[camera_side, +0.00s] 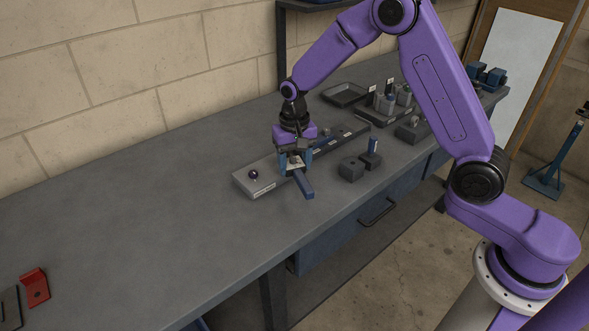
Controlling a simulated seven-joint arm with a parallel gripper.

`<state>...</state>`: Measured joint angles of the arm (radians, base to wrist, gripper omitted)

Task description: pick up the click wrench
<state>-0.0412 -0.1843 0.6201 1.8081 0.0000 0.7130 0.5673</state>
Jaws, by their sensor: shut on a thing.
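My gripper (294,163) points down over the long grey rack (263,183) on the bench. It is shut on a blue bar-shaped thing (304,185), which looks like the handle of the click wrench. The blue part sticks out from between the fingers toward the front edge of the bench. The rest of the wrench is hidden by the fingers and the rack. I cannot tell whether it is clear of the rack.
A dark block (351,169) and a blue-topped holder (373,152) stand right of my gripper. A dark tray (345,94) and a fixture with grey blocks (388,105) sit farther back. A red bracket (34,287) lies at the near left.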

